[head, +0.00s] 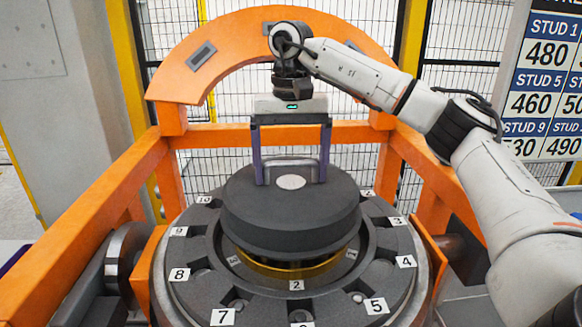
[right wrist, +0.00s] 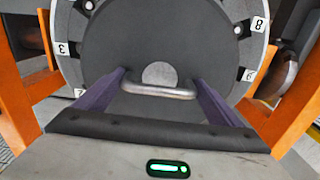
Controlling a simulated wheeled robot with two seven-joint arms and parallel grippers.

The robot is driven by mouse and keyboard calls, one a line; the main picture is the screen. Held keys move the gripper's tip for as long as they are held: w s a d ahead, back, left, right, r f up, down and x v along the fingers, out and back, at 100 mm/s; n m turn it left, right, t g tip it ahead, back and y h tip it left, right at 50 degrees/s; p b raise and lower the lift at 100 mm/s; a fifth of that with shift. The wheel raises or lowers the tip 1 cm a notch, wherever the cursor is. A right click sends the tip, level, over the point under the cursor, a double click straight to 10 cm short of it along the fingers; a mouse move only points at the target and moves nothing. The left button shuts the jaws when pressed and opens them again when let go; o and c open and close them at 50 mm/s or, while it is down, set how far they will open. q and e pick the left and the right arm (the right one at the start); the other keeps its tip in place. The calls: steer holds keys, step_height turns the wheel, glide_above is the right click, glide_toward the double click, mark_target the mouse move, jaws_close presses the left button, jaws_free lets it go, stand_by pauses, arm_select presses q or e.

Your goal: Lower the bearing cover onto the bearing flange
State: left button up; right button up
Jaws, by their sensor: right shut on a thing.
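The bearing cover (head: 290,215) is a dark grey disc with a light round centre spot and a metal bar handle (head: 290,162) on top. My right gripper (head: 291,172) is shut on that handle from above, with its purple fingers at the handle's two ends. The bearing flange (head: 375,255) is a grey ring with numbered white labels below the cover. A brass-coloured ring (head: 290,268) shows in the gap under the cover's front edge. The cover looks roughly level above it. In the right wrist view the cover (right wrist: 155,45) and handle (right wrist: 158,90) fill the middle. My left gripper is not in view.
An orange frame (head: 110,185) surrounds the flange, with an orange arch (head: 240,35) behind it. A wire fence (head: 460,75) stands at the back. A board with stud numbers (head: 550,80) is at right.

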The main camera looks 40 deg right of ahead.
mark_target(291, 186)
steer(key=shift+p, duration=0.3)
steer(key=shift+f+b, duration=1.6)
steer(key=shift+f, duration=1.9)
steer(key=o, duration=1.6)
steer(key=shift+o, duration=0.2)
step_height(291, 186, up, 10)
steer(key=shift+f+p, duration=0.25)
steer(key=shift+p, duration=0.8)
steer(key=shift+r, duration=0.45)
